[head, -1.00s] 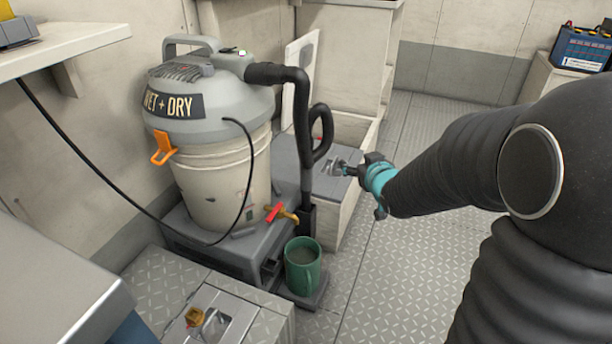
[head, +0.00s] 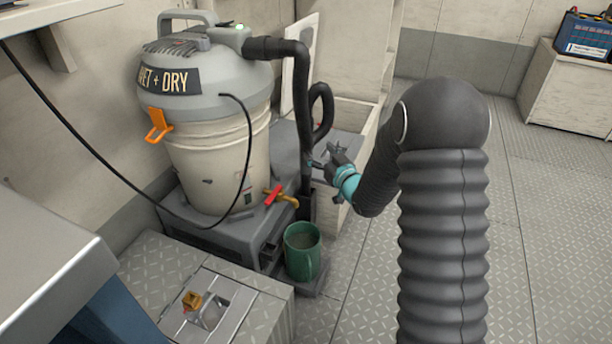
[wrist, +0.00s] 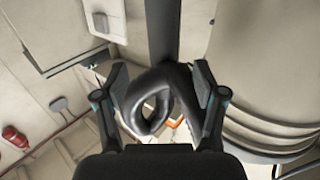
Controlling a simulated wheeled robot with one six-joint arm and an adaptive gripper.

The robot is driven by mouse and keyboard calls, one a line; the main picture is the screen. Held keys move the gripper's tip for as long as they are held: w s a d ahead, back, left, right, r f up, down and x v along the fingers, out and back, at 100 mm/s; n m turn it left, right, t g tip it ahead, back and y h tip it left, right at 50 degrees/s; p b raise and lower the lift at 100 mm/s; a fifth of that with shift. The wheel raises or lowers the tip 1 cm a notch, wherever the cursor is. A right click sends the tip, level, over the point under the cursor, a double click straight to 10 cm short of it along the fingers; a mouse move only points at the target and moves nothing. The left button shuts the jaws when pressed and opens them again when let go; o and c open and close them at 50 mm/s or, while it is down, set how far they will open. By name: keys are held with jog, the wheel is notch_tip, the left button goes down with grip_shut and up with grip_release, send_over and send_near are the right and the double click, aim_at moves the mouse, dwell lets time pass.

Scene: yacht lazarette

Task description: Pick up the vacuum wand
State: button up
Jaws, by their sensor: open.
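The vacuum wand (head: 304,130) is a dark upright tube at the right side of the wet and dry vacuum (head: 213,130). A black loop (head: 322,108) sticks out from its right side, and its lower end stands in a dark holder. My gripper (head: 324,160) is open beside the wand, below the loop, fingers towards it. In the wrist view, the wand tube (wrist: 162,28) runs up from between the spread fingers of my gripper (wrist: 160,72), and the curled loop (wrist: 135,108) shows between them. I cannot tell whether a finger touches the wand.
A green mug (head: 302,252) stands low in front of the wand. A red-handled tap (head: 276,195) juts from the vacuum's lower side. A pale open locker (head: 355,120) stands behind my gripper. Open metal floor (head: 540,230) lies to the right.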

aim_at(309, 146)
jog(key=shift+a+f+x, duration=0.1)
jog(key=shift+a+x, duration=0.05)
jog(key=shift+x, duration=1.65)
jog(key=shift+a+f+x, duration=0.1)
jog(key=shift+f+x, duration=0.05)
jog(key=shift+x, duration=1.65)
jog(key=shift+s, duration=0.15)
jog(key=c, duration=1.2)
